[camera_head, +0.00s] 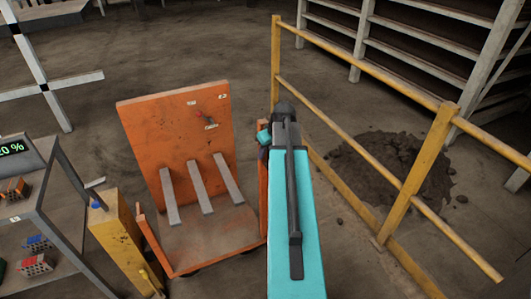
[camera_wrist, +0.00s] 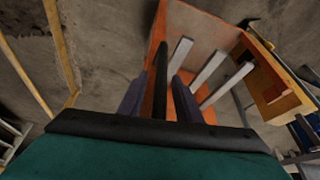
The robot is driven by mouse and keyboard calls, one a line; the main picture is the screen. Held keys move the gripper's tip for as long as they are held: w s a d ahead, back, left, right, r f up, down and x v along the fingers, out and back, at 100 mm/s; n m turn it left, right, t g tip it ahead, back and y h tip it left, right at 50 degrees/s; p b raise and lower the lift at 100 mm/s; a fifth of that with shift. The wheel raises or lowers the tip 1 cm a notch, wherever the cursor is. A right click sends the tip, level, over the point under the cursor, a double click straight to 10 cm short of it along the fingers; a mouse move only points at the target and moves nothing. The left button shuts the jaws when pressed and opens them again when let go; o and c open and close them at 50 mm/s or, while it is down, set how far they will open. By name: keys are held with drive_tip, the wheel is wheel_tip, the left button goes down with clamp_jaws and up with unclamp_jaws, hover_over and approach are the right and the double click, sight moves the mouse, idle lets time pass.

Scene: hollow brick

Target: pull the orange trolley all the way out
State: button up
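The orange trolley (camera_head: 180,120) stands in the middle of the head view, with an upright back panel, a low deck and several pale grey bars. It also shows in the wrist view (camera_wrist: 205,35). A narrow orange post (camera_head: 262,190) rises on its right side, partly hidden by my teal arm. My gripper (camera_head: 265,140) is at the upper end of this post. In the wrist view its dark fingers (camera_wrist: 158,95) stand apart, with orange and a black bar showing between them. Contact with the post is not clear.
A yellow railing (camera_head: 410,185) runs along the right, close to the trolley, with dark rubble (camera_head: 400,160) beyond it. A yellow post (camera_head: 120,240) and a grey shelf with bricks (camera_head: 60,225) stand close on the left. Shelving (camera_head: 425,55) is at the back right. Floor behind the trolley is clear.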

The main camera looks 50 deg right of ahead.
drive_tip(key=shift+c, duration=0.3)
drive_tip(key=shift+f, duration=0.1)
clamp_jaws()
drive_tip(key=shift+a+f, duration=0.1)
drive_tip(key=shift+a, duration=0.05)
